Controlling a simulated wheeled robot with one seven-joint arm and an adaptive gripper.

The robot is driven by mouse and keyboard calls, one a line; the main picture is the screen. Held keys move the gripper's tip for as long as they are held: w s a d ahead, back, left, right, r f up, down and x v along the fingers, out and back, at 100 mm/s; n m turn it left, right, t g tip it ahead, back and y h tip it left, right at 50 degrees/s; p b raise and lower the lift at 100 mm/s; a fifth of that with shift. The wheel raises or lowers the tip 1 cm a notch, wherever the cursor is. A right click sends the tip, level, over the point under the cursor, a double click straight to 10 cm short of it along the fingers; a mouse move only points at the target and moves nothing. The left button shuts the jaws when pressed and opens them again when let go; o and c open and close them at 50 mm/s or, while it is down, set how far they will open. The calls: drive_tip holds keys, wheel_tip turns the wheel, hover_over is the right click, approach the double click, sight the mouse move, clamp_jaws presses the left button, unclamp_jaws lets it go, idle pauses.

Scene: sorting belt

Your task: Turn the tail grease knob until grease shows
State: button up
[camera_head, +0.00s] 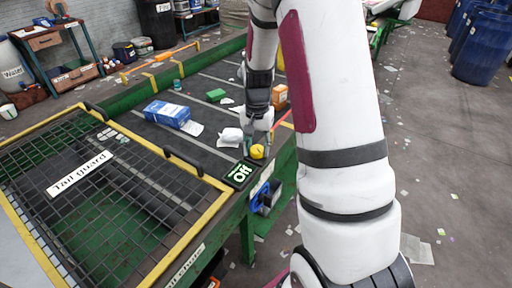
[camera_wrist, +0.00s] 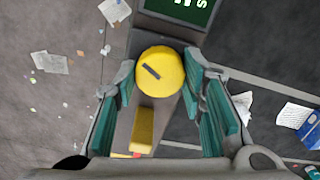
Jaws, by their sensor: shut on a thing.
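The round yellow knob (camera_head: 257,152) sits at the belt's near right corner, beside a dark panel with light lettering (camera_head: 240,172). In the wrist view the knob (camera_wrist: 160,72) shows its top face with a short dark mark lying slantwise. My gripper (camera_head: 257,138) reaches down over the knob from above. In the wrist view its teal-padded fingers (camera_wrist: 161,80) stand on either side of the knob and are shut on it. The knob's far underside is hidden.
A black mesh tail guard (camera_head: 93,172) with a yellow frame lies left of the knob. On the belt are a blue box (camera_head: 167,113), white crumpled paper (camera_head: 230,137), a green block (camera_head: 216,95) and an orange box (camera_head: 280,96). A yellow block (camera_wrist: 143,128) stands near the knob.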

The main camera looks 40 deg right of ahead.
sight(257, 149)
drive_tip(key=shift+m, duration=1.3)
drive_tip(key=o, duration=1.2)
wheel_tip(257, 149, up, 12)
